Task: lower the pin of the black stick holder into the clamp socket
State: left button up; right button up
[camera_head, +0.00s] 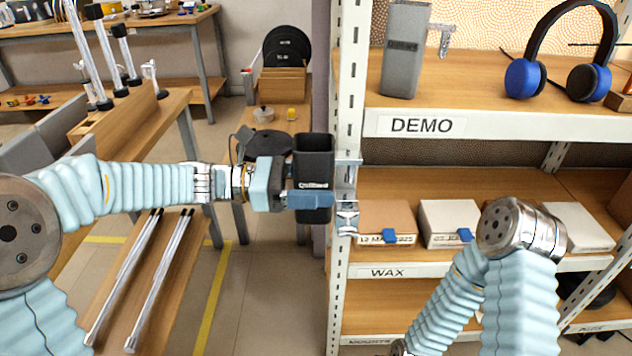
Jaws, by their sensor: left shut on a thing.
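The black stick holder (314,150) is an upright, open-topped dark box beside the white shelf post. My left gripper (310,200) is shut on its lower part, with a blue finger across its front. A metal bracket (347,168) shows at the holder's right side, in front of the post. The metal clamp socket (347,218) is on the post just below, to the lower right of the holder. The pin cannot be made out clearly, and I cannot tell whether it is inside the socket. My right gripper is out of view; only my right arm shows.
The shelf's white post (350,60) stands right beside the holder. Shelf boards carry a grey case (406,50), blue headphones (562,60) and a cardboard box (387,219). Floor is clear below the holder.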

aim_at(314, 222)
pick_arm(q)
jog(key=shift+a+r, duration=0.1)
dwell(0.3)
jog(key=shift+f, duration=0.25)
jog(key=shift+f+b, duration=2.4)
jog(key=shift+f, duration=1.3)
jog(key=shift+f+b, duration=0.4)
jog(key=shift+f, duration=0.3)
jog(key=o, duration=1.3)
jog(key=shift+c, duration=0.2)
jog(key=a, duration=1.4)
jog(key=shift+d+f, duration=0.1)
jog(key=shift+f, duration=0.1)
